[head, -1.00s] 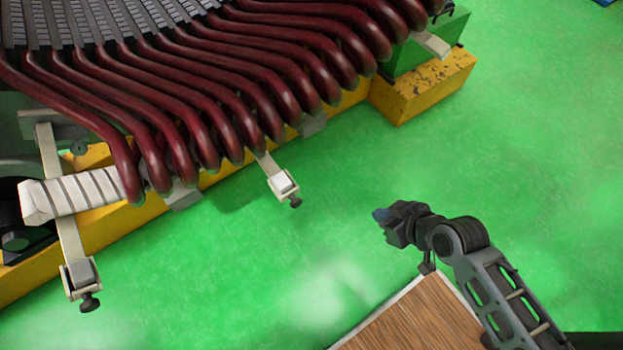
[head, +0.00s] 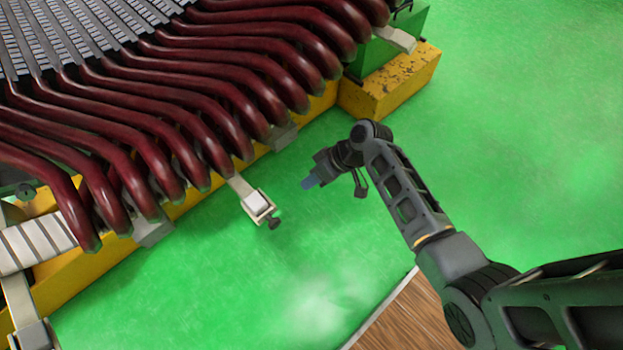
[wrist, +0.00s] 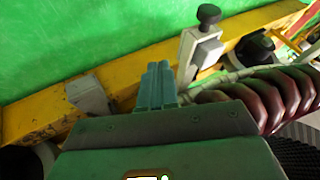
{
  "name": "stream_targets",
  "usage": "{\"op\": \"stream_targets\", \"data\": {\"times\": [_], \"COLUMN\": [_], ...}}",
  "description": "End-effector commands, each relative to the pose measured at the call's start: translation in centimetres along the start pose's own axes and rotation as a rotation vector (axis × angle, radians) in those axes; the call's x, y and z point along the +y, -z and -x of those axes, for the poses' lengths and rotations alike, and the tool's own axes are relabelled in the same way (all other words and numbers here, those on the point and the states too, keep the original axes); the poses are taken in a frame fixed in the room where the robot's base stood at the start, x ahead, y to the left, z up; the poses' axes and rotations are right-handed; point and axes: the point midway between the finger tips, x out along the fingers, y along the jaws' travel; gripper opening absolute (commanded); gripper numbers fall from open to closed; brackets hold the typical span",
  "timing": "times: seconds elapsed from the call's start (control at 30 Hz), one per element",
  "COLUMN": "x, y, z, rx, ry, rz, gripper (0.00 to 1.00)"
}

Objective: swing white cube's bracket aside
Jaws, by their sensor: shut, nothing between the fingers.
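A white cube (head: 256,201) sits in a pale bracket (head: 241,187) that sticks out from under the dark red coils, with a dark knob (head: 273,223) at its outer end. The bracket also shows in the wrist view (wrist: 187,60), with its cube (wrist: 208,52) and dark knob (wrist: 208,14). My gripper (head: 308,183) is in the air right of the bracket in the head view, apart from it. Its blue fingers (wrist: 157,85) are together with nothing between them. In the wrist view they point up, just left of the bracket.
Dark red coils (head: 180,115) run along the stator over a yellow base beam (head: 65,285). A second bracket (head: 30,332) stands at the lower left beside a white-wrapped bar (head: 35,243). A yellow block (head: 385,88) is at the upper right. Green floor is free around my gripper.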

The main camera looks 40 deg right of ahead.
Motion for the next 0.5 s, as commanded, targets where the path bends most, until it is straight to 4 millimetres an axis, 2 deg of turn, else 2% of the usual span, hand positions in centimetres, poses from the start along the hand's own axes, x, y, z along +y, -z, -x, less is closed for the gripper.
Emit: {"op": "stream_targets", "data": {"times": [0.03, 0.3, 0.5], "x": [0.1, 0.1, -2.5], "y": [-0.1, -0.1, 0.0], "z": [-1.3, -6.6, -7.6], "rx": [-0.002, -0.001, -0.001], "ry": [0.002, 0.000, -0.001], "rz": [0.000, 0.000, 0.003], "gripper": [0.00, 0.00, 0.00]}}
